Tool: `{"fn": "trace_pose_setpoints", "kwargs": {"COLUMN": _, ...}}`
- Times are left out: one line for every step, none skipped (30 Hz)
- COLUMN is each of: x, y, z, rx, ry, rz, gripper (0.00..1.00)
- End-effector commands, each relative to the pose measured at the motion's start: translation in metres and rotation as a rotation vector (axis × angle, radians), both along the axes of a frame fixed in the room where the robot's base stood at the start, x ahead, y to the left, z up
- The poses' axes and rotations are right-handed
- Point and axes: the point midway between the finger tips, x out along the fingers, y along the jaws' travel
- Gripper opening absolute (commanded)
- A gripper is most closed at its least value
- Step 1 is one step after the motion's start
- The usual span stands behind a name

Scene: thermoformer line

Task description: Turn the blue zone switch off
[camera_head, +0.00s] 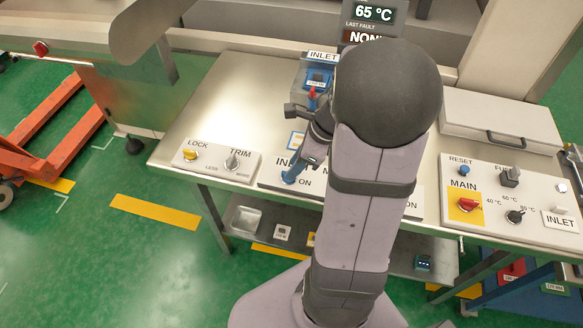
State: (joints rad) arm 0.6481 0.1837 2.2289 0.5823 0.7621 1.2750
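A blue switch handle (290,176) stands on the white zone panel (268,182), between a partly covered label starting "IN" and the word "ON". It seems to slant up to the right, but its exact setting is hard to read. My gripper (312,160) is just above and right of the blue handle. Whether it touches the handle cannot be told. Its fingers are small and partly hidden by my wrist, so their opening is unclear. My arm covers the middle of the zone panel and any switches there.
Left is a panel with a yellow LOCK knob (190,154) and a grey TRIM knob (232,162). Right is a panel with a red MAIN switch (467,204) and other knobs. Behind my wrist stands a blue INLET unit (317,78). A white case (500,120) lies back right.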

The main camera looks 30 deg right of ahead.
Motion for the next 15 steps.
{"fn": "trace_pose_setpoints", "kwargs": {"x": 0.001, "y": 0.002, "z": -0.006, "rx": 0.001, "ry": 0.004, "rz": 0.001, "gripper": 0.28}}
{"fn": "trace_pose_setpoints", "kwargs": {"x": 0.002, "y": 0.003, "z": -0.009, "rx": 0.002, "ry": 0.003, "rz": 0.002, "gripper": 0.28}}
{"fn": "trace_pose_setpoints", "kwargs": {"x": 0.003, "y": 0.004, "z": -0.013, "rx": 0.002, "ry": 0.002, "rz": 0.000, "gripper": 0.28}}
{"fn": "trace_pose_setpoints", "kwargs": {"x": 0.004, "y": 0.005, "z": -0.016, "rx": 0.001, "ry": 0.001, "rz": 0.001, "gripper": 0.28}}
{"fn": "trace_pose_setpoints", "kwargs": {"x": 0.005, "y": 0.006, "z": -0.018, "rx": 0.002, "ry": 0.002, "rz": 0.001, "gripper": 0.28}}
{"fn": "trace_pose_setpoints", "kwargs": {"x": 0.006, "y": 0.006, "z": -0.020, "rx": 0.001, "ry": 0.001, "rz": 0.001, "gripper": 0.28}}
{"fn": "trace_pose_setpoints", "kwargs": {"x": 0.006, "y": 0.007, "z": -0.022, "rx": 0.001, "ry": 0.002, "rz": 0.001, "gripper": 0.28}}
{"fn": "trace_pose_setpoints", "kwargs": {"x": 0.006, "y": 0.007, "z": -0.023, "rx": 0.000, "ry": 0.001, "rz": 0.000, "gripper": 0.28}}
{"fn": "trace_pose_setpoints", "kwargs": {"x": 0.007, "y": 0.007, "z": -0.025, "rx": 0.000, "ry": 0.001, "rz": 0.000, "gripper": 0.28}}
{"fn": "trace_pose_setpoints", "kwargs": {"x": 0.007, "y": 0.008, "z": -0.025, "rx": 0.000, "ry": 0.001, "rz": 0.000, "gripper": 0.28}}
{"fn": "trace_pose_setpoints", "kwargs": {"x": 0.007, "y": 0.008, "z": -0.026, "rx": 0.000, "ry": 0.001, "rz": 0.000, "gripper": 0.28}}
{"fn": "trace_pose_setpoints", "kwargs": {"x": 0.007, "y": 0.008, "z": -0.026, "rx": -0.001, "ry": 0.000, "rz": 0.001, "gripper": 0.28}}
{"fn": "trace_pose_setpoints", "kwargs": {"x": 0.007, "y": 0.008, "z": -0.026, "rx": -0.001, "ry": 0.000, "rz": 0.001, "gripper": 0.28}}
{"fn": "trace_pose_setpoints", "kwargs": {"x": 0.007, "y": 0.008, "z": -0.026, "rx": -0.001, "ry": 0.000, "rz": 0.001, "gripper": 0.28}}
{"fn": "trace_pose_setpoints", "kwargs": {"x": 0.007, "y": 0.008, "z": -0.026, "rx": -0.001, "ry": 0.000, "rz": 0.001, "gripper": 0.28}}
